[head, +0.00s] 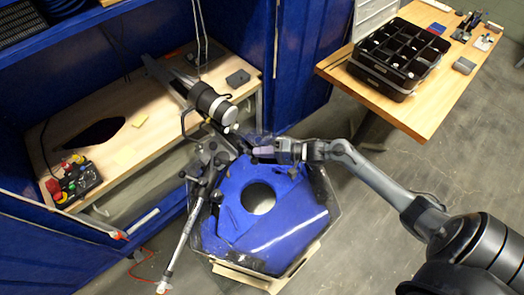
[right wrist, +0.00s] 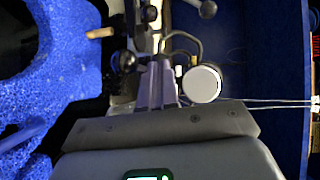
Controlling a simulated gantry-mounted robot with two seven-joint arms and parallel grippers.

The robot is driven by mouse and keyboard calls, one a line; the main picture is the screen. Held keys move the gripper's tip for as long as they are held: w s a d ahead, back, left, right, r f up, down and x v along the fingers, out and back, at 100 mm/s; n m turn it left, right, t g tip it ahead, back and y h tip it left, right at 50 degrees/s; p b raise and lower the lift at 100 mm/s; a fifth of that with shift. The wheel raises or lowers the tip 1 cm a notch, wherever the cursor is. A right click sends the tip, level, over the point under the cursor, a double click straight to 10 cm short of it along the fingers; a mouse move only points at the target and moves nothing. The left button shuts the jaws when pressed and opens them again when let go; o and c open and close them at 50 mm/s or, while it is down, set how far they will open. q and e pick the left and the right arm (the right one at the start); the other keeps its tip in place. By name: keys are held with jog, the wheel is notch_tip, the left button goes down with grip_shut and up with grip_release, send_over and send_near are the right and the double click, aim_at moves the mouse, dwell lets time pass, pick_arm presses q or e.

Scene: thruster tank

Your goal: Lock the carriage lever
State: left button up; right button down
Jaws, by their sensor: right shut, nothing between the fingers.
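A black cylinder (head: 212,103) with a pale end cap (right wrist: 201,84) is mounted on the carriage. My left gripper is not in view.
Blue foam with a round hole (head: 228,205) lies in the tank. A wooden bench (head: 150,118) behind carries a control box with red buttons (head: 72,182). A wooden table (head: 440,100) at upper right holds a black compartment tray (head: 398,55). Thin cables run near the fingers.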

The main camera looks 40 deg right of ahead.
aim_at(253, 159)
jog(key=shift+s+a+r+m+t+h+p, duration=0.2)
jog(key=shift+a+m+t+h+p, duration=0.35)
jog(key=shift+p, duration=1)
jog(key=a+m+h+p, duration=0.1)
jog(key=h+p, duration=0.1)
jog(key=p, duration=0.1)
jog(key=a+m+t+h+p, duration=0.1)
jog(key=m+p, duration=0.1)
jog(key=p, duration=0.1)
jog(key=shift+a+r+t+h, duration=0.1)
jog(key=shift+a+t+h, duration=0.15)
jog(key=shift+a+h, duration=0.1)
jog(key=shift+a+m+h+p, duration=0.2)
jog(key=shift+m+h+p, duration=0.05)
jog(key=shift+h+p, duration=0.2)
jog(key=shift+w+a+f+p, duration=0.1)
jog(key=shift+a+f+p, duration=0.15)
jog(key=shift+a+p, duration=0.1)
jog(key=shift+w+a, duration=0.1)
jog(key=shift+a, duration=0.05)
